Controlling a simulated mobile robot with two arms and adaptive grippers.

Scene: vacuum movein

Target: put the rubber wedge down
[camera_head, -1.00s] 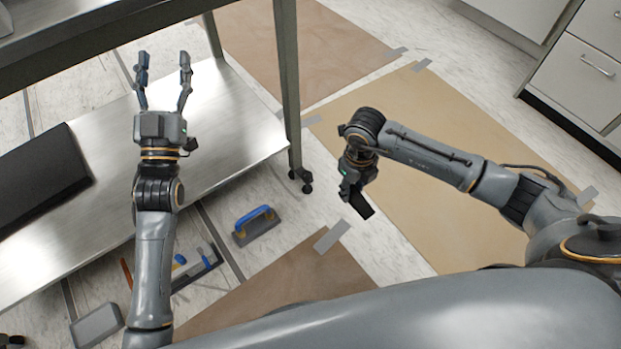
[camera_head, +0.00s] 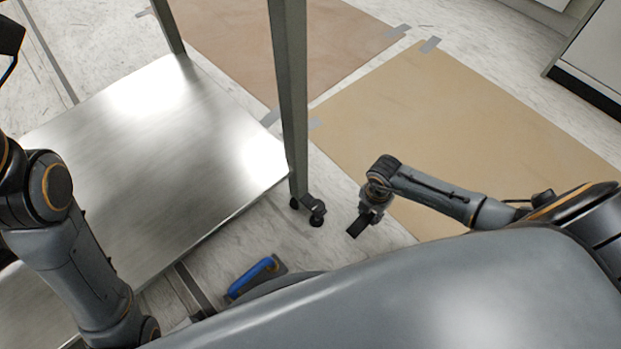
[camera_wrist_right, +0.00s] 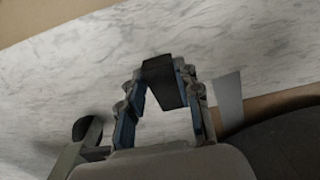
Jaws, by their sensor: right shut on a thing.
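The rubber wedge is a small black block. In the head view the wedge (camera_head: 356,227) sticks out below my right gripper (camera_head: 366,214), over the pale floor beside the tan sheet. In the right wrist view the wedge (camera_wrist_right: 165,84) sits between the fingertips of my right gripper (camera_wrist_right: 164,88), which is shut on it. I cannot tell how far the wedge is above the floor. My left arm comes in at the left edge of the head view; its gripper does not clearly show.
A steel table's lower shelf (camera_head: 150,150) fills the left. Its leg (camera_head: 291,100) and caster (camera_head: 316,213) stand left of my right gripper. A blue-handled float (camera_head: 255,277) lies on the floor. A tan sheet (camera_head: 455,130) covers the floor to the right.

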